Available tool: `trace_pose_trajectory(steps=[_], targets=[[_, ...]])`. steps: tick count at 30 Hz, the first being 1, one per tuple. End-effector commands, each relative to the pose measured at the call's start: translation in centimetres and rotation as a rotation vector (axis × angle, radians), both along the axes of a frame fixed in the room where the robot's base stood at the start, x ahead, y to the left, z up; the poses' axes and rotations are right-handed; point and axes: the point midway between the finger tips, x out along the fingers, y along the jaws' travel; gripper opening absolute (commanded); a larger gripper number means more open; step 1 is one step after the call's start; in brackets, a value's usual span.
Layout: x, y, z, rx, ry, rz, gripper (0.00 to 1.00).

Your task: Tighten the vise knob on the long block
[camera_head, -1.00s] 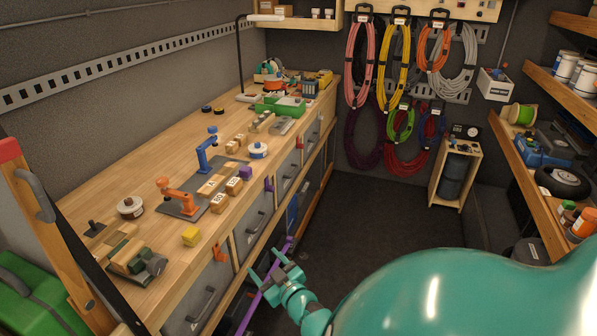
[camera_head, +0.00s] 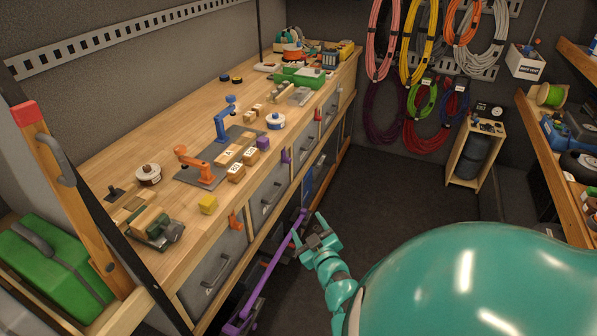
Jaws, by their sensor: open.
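My gripper (camera_head: 314,234) is open and empty, low in front of the workbench drawers and apart from everything on the bench. I cannot tell which piece is the long block, and no vise knob is clear at this size.
A yellow cube (camera_head: 208,204) lies near the bench's front edge. White-topped spools (camera_head: 149,174) stand on the bench. A purple bar (camera_head: 272,262) runs along the lower front, close to my gripper. The dark floor (camera_head: 365,195) between bench and shelves is clear.

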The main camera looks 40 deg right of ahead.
Motion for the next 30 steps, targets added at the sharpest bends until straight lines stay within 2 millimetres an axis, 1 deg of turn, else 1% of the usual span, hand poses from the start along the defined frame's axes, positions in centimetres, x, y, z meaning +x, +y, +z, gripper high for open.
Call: trace_pose_trajectory(steps=[7,11,12,14,17,18,20,21,24,27,30], targets=[[0.2,0.3,-0.3,0.0,0.0,0.007,0.67],[1.4,2.1,-1.6,-0.027,0.01,0.059,0.67],[1.9,3.1,-1.7,-0.054,0.014,0.091,0.67],[2.7,5.2,-1.2,-0.079,0.002,0.159,0.67],[4.0,10.0,-0.3,-0.072,-0.026,0.316,0.67],[4.2,12.0,0.1,-0.052,-0.036,0.38,0.67],[4.3,14.9,0.8,-0.015,-0.05,0.473,0.67],[4.2,16.7,1.3,0.016,-0.058,0.53,0.67],[3.5,20.1,2.5,0.101,-0.065,0.645,0.67],[2.9,22.1,3.2,0.189,-0.076,0.714,0.67],[2.7,22.9,3.2,0.247,-0.073,0.742,0.67]])
